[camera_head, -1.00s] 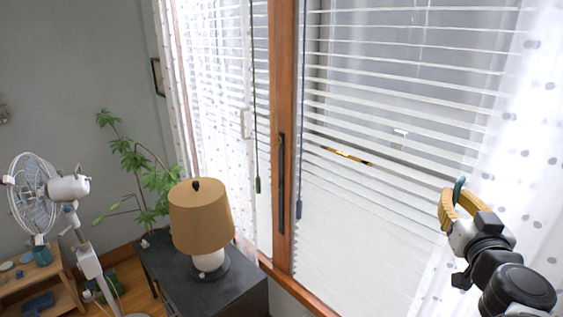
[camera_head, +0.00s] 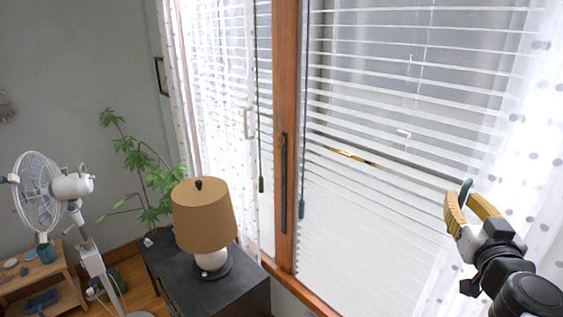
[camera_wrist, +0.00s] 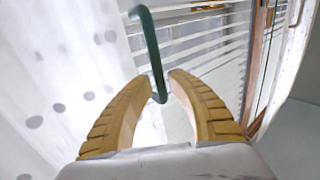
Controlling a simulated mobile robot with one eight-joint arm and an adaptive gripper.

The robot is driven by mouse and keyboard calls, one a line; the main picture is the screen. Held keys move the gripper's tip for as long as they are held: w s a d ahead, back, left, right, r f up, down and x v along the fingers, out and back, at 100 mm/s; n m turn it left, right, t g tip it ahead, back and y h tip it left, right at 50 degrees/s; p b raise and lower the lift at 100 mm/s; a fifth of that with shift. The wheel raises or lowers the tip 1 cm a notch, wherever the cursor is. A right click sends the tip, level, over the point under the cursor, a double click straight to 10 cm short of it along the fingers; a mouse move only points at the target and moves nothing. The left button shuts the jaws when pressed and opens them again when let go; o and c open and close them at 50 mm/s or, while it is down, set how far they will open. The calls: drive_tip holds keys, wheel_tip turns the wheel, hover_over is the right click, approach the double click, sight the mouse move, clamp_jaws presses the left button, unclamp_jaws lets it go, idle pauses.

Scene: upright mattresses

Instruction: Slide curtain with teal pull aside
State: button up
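The white dotted curtain (camera_head: 525,150) hangs at the right of the window in the head view; it fills the left of the wrist view (camera_wrist: 50,80). The teal pull (camera_wrist: 152,45) is a thin bent bar. Its lower end reaches between my fingertips in the wrist view. In the head view the pull (camera_head: 465,190) shows small, just at the fingertips. My gripper (camera_head: 463,199) has two curved yellow fingers, parted with a gap between the tips. In the wrist view my gripper (camera_wrist: 161,77) shows space around the pull's end; contact cannot be told.
White blinds (camera_head: 390,200) cover the window behind, with a wooden frame post (camera_head: 286,110) at mid-view. Another dotted curtain (camera_head: 175,80) has a white pull (camera_head: 249,122). A lamp (camera_head: 205,215) stands on a dark cabinet (camera_head: 235,292); a plant (camera_head: 150,175) and fan (camera_head: 45,190) are left.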

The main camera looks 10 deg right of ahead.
drive_tip(key=v, duration=1.1)
drive_tip(key=shift+s+a, duration=0.1)
idle(0.4)
